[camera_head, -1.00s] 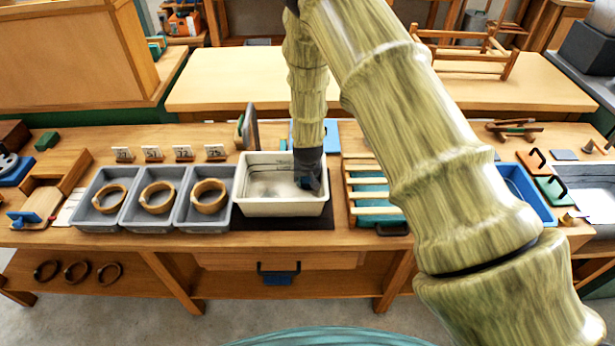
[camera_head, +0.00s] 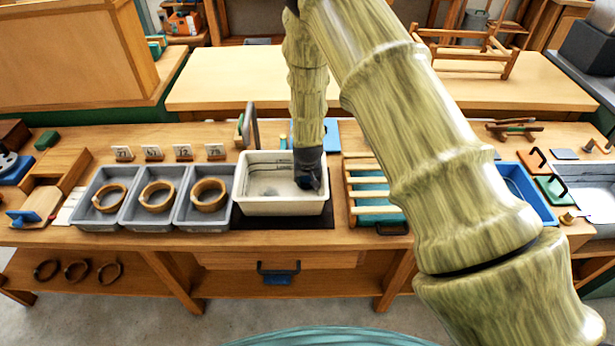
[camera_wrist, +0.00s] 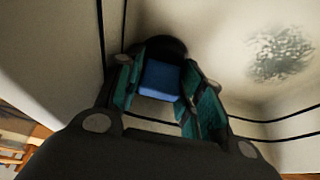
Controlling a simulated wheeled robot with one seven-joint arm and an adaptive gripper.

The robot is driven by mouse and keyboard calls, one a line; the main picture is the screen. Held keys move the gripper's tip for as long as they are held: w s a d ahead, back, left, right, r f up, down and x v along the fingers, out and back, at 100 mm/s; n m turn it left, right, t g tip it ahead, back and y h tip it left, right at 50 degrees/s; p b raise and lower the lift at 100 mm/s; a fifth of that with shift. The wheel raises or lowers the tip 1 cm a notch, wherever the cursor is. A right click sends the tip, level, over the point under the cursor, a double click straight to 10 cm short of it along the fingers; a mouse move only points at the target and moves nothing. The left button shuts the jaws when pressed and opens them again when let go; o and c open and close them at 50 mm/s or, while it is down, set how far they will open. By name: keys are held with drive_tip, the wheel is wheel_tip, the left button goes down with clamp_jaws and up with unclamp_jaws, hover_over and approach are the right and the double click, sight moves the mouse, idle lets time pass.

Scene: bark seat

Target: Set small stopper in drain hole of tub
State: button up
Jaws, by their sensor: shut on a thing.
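The white tub (camera_head: 262,207) stands at the middle of the bench. My gripper (camera_head: 308,183) reaches down into its right part, inside the walls. In the wrist view my gripper (camera_wrist: 160,92) has its teal finger pads closed on a blue block-shaped piece, the small stopper (camera_wrist: 160,80). A dark rounded shape (camera_wrist: 168,48) lies just beyond the blue piece; I cannot tell whether it is the stopper's base or the drain hole. A grey speckled patch (camera_wrist: 280,52) marks the tub floor. The stopper's underside is hidden.
Several grey bins (camera_head: 98,212) with wooden rings stand left of the tub. A slatted wooden rack (camera_head: 370,194) stands close on its right, and a grey tap-like post (camera_head: 252,124) rises behind it. The tub's left half is free.

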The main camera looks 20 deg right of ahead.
drive_tip(key=shift+f, duration=0.15)
drive_tip(key=o, duration=1.2)
drive_tip(key=shift+c, duration=0.2)
drive_tip(key=shift+d, duration=0.15)
drive_tip(key=shift+c, duration=1.1)
drive_tip(key=shift+o, duration=0.3)
drive_tip(key=shift+o, duration=0.6)
drive_tip(key=shift+r+p, duration=0.95)
drive_tip(key=shift+r, duration=0.9)
drive_tip(key=shift+o, duration=0.2)
drive_tip(key=shift+r+p, duration=0.85)
drive_tip(key=shift+r, duration=0.9)
